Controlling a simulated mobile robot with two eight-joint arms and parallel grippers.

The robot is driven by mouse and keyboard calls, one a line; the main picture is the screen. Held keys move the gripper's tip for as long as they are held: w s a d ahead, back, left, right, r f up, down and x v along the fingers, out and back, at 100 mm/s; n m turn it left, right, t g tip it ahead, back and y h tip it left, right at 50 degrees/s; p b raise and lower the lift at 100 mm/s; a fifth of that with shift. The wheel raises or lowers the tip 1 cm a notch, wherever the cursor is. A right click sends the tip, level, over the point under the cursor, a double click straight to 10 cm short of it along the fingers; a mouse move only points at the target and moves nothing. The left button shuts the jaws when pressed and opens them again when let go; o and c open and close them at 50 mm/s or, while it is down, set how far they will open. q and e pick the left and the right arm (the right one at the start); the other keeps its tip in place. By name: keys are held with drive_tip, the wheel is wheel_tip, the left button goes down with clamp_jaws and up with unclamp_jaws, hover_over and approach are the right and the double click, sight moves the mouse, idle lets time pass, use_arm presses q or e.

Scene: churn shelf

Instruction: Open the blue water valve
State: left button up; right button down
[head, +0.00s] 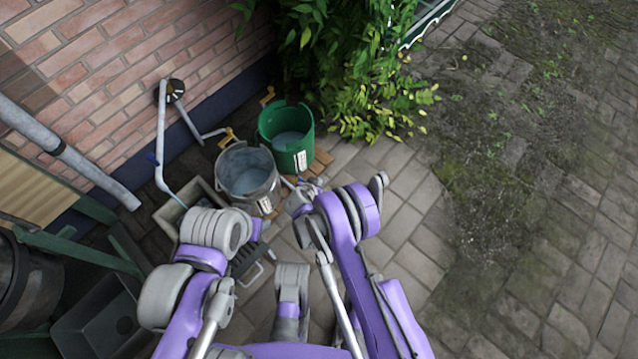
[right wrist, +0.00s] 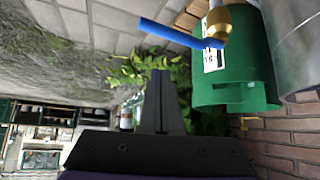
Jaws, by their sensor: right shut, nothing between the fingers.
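The blue water valve shows in the right wrist view as a blue lever (right wrist: 178,33) on a brass fitting (right wrist: 220,24). It is close to the camera, in front of a green bucket. My right gripper (right wrist: 161,100) has dark fingers, shut together with nothing between them. The lever lies above the fingertips in that picture, apart from them. I cannot make out my left gripper.
A grey metal bucket (head: 246,183) and the green bucket (head: 287,138) stand by the brick wall (head: 110,65). Leafy plants (head: 350,60) grow behind. Paving at right is clear.

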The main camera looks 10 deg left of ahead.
drive_tip(key=v, duration=0.2)
drive_tip(key=a+p+v, duration=0.1)
drive_tip(key=v, duration=0.2)
drive_tip(key=shift+a+r, duration=0.1)
drive_tip(key=shift+r, duration=0.2)
